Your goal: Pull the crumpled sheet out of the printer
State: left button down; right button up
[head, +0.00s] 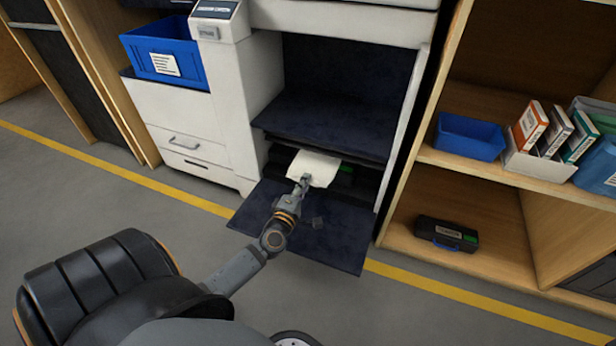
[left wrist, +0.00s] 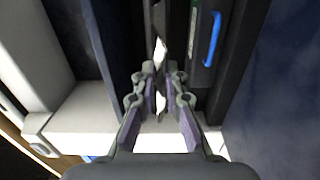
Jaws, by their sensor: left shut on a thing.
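The printer (head: 208,125) stands at the back, with its dark front flap (head: 335,238) folded down. The white crumpled sheet (head: 314,166) sticks out of the opening above the flap. My left gripper (head: 305,181) is at the sheet's near edge and shut on it. In the left wrist view the fingers (left wrist: 160,98) close around a thin white strip of the sheet (left wrist: 160,60), seen edge-on. The sheet's far end is hidden inside the printer. My right gripper is in neither view.
A blue bin (head: 190,62) sits on the printer's left part. A wooden shelf (head: 425,155) at the right holds another blue bin (head: 470,136), several binders and a black case (head: 446,233). Floor in front of the flap is clear, with a yellow line (head: 150,182).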

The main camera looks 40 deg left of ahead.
pick_arm(q)
jog(key=v, duration=0.9)
jog(key=shift+s, duration=0.15)
dwell(0.4)
